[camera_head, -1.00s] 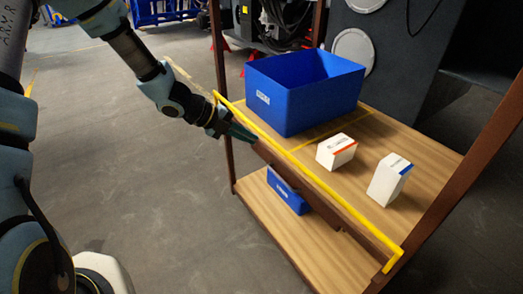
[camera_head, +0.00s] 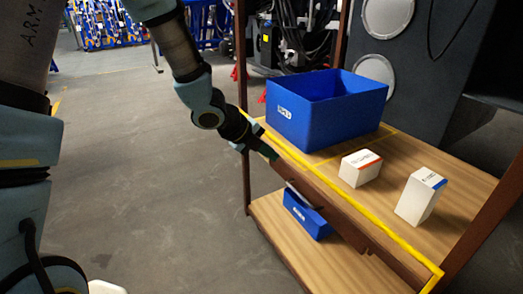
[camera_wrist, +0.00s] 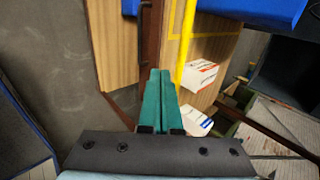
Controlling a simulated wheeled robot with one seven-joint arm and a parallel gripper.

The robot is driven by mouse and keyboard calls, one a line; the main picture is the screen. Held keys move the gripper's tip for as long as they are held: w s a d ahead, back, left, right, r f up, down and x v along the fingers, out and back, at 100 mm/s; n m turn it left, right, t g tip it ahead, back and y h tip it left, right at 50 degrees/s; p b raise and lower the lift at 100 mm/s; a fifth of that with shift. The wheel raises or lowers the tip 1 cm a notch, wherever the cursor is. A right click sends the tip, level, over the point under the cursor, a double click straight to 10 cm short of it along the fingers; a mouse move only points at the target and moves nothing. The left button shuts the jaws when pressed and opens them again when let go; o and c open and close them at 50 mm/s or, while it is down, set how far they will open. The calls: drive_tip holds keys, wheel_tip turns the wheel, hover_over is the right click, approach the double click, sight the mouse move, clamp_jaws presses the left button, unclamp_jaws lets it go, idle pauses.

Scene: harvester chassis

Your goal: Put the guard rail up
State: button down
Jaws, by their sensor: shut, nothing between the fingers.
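The guard rail (camera_head: 360,219) is a yellow bar along the front edge of the upper wooden shelf, running from the left post down to the right post. It also shows in the wrist view (camera_wrist: 184,50). A brown board hangs just below it. My gripper (camera_head: 270,154) is at the rail's left part, close to the front of the blue bin. In the wrist view my gripper's green fingers (camera_wrist: 157,78) are together and empty, just left of the rail. I cannot tell whether they touch it.
The upper shelf holds a blue bin (camera_head: 325,115), a white box with a red stripe (camera_head: 360,168) and a white box with a blue stripe (camera_head: 420,197). A smaller blue bin (camera_head: 307,215) stands on the lower shelf (camera_head: 275,230). Floor left of the rack is clear.

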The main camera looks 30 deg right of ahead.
sight(293, 152)
drive_tip(key=d+f, duration=0.2)
drive_tip(key=d, duration=0.3)
drive_tip(key=shift+s+d+f+p, duration=0.15)
drive_tip(key=shift+d+f+p, duration=0.1)
drive_tip(key=shift+d+p, duration=0.2)
drive_tip(key=shift+s+d+r, duration=0.1)
drive_tip(key=shift+d+r, duration=0.15)
drive_tip(key=shift+d, duration=0.65)
